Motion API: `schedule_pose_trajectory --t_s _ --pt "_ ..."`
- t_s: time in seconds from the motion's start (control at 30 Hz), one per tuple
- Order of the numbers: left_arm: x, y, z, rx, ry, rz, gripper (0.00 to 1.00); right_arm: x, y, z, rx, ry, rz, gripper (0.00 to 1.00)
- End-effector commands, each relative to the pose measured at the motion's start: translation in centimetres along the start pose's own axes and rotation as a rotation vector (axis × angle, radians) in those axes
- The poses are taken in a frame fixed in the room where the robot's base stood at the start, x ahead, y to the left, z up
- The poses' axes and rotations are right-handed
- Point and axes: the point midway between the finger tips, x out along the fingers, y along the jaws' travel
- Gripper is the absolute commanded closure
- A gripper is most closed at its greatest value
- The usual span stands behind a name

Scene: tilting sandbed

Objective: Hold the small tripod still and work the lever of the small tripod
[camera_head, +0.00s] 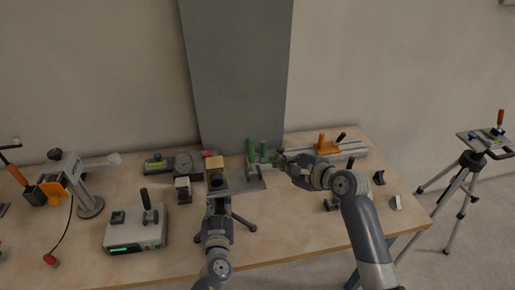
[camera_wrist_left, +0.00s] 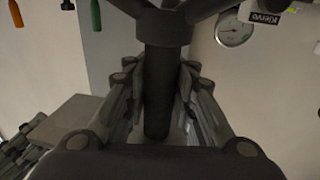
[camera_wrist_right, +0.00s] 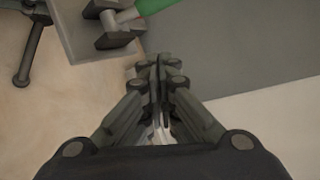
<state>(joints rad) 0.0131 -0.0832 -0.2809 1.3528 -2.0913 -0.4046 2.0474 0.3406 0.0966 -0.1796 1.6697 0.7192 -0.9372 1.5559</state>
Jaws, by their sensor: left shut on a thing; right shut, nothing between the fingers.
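The small tripod stands on the table in the middle of the head view, with a yellow-topped head (camera_head: 216,172) and a dark leg (camera_head: 243,222). My left gripper (camera_head: 217,203) is shut around its dark column (camera_wrist_left: 157,90), which fills the space between the fingers in the left wrist view. A leg (camera_wrist_right: 28,55) shows at the upper left of the right wrist view. I cannot clearly make out its lever. My right gripper (camera_head: 283,161) is shut and empty, to the right of the tripod head; its closed fingertips also show in the right wrist view (camera_wrist_right: 158,75).
A clamp with a green handle (camera_head: 250,151) on a grey plate stands between tripod and right gripper. An orange-handled clamp (camera_head: 322,144) is behind right. A grey box (camera_head: 133,232) stands front left. A large tripod (camera_head: 470,165) stands off the table at right.

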Motion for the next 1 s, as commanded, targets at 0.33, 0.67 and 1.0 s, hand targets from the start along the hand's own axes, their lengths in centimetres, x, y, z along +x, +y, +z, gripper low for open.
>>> schedule_pose_trajectory --t_s 0.33,0.67,1.0 --pt "-0.1 0.1 0.2 0.001 -0.003 0.003 1.00 2.5 -0.5 -5.6 -0.161 -0.163 0.203 1.00" --pt "-0.1 0.2 0.2 0.001 -0.005 0.004 1.00 1.6 -3.8 -5.2 -0.289 -0.464 0.175 1.00" --pt "-0.1 0.2 0.3 0.001 -0.006 0.005 1.00 0.5 -6.0 -3.9 -0.353 -0.610 0.083 1.00"
